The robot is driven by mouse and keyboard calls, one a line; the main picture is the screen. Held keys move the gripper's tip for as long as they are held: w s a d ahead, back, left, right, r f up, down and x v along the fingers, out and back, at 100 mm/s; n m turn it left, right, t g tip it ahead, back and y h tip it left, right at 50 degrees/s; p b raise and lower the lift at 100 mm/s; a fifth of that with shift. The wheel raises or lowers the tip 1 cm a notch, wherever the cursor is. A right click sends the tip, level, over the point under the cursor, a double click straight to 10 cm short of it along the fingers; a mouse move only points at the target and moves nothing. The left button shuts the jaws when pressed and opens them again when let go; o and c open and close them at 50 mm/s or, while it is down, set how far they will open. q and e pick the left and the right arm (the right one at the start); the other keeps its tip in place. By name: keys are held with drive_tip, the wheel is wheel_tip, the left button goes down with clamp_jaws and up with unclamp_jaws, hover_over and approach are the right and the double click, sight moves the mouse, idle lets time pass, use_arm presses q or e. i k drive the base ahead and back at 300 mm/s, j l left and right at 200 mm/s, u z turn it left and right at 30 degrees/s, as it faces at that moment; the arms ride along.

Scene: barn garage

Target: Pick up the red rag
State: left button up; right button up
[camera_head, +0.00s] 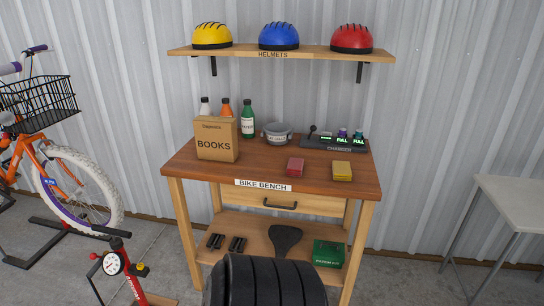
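A small red folded block-like piece (295,167), which matches the red rag, lies flat on the wooden top of the bike bench (262,186), right of its middle and near the front. Nothing covers it.
A helmet shelf (290,52) hangs above. An orange bike (60,175) stands left, a pale table (515,199) right.

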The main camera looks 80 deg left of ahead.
sight(295, 165)
drive_tip(key=u, duration=2.3)
